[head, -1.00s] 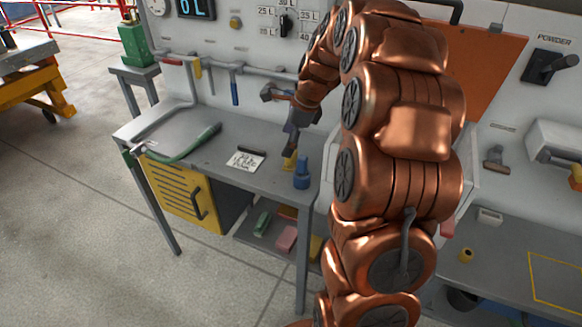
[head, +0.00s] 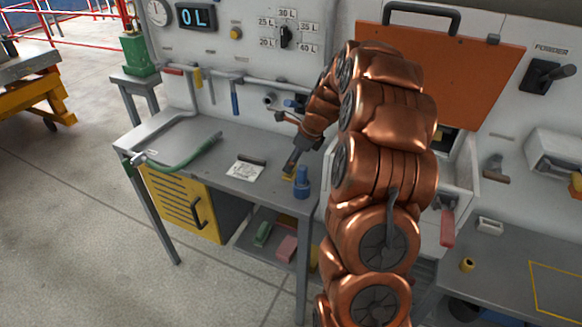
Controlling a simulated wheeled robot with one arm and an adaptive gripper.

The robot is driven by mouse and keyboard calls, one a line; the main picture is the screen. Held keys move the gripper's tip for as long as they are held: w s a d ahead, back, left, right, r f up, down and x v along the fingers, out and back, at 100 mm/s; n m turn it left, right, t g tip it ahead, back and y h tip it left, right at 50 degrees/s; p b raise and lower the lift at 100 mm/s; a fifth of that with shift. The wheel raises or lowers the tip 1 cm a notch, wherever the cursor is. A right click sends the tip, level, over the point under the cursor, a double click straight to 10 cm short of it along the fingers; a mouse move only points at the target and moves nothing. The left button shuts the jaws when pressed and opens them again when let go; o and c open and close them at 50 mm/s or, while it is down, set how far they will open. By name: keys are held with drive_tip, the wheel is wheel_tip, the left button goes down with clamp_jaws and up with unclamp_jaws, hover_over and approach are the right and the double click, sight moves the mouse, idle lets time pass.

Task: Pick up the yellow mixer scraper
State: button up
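A small yellow piece (head: 288,177) lies on the grey bench top, right at the tip of my gripper. It is mostly hidden, so I cannot tell its full shape or whether it is the mixer scraper. My gripper (head: 291,168) is dark and small in view, pointing down and to the left over the bench. Its fingers are too small to tell apart, and I cannot tell whether they touch the piece. Another yellow tool (head: 198,77) hangs from the wall rail at the back left.
A blue bottle-like object (head: 302,184) stands just right of my gripper. A paper note (head: 245,170) and a green hose (head: 185,151) lie on the bench (head: 210,178). An orange lid (head: 468,75) stands raised at the right. The bench's middle front is fairly clear.

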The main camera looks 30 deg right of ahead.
drive_tip(key=shift+x, duration=1.05)
drive_tip(key=shift+c, duration=0.3)
drive_tip(key=c, duration=1.2)
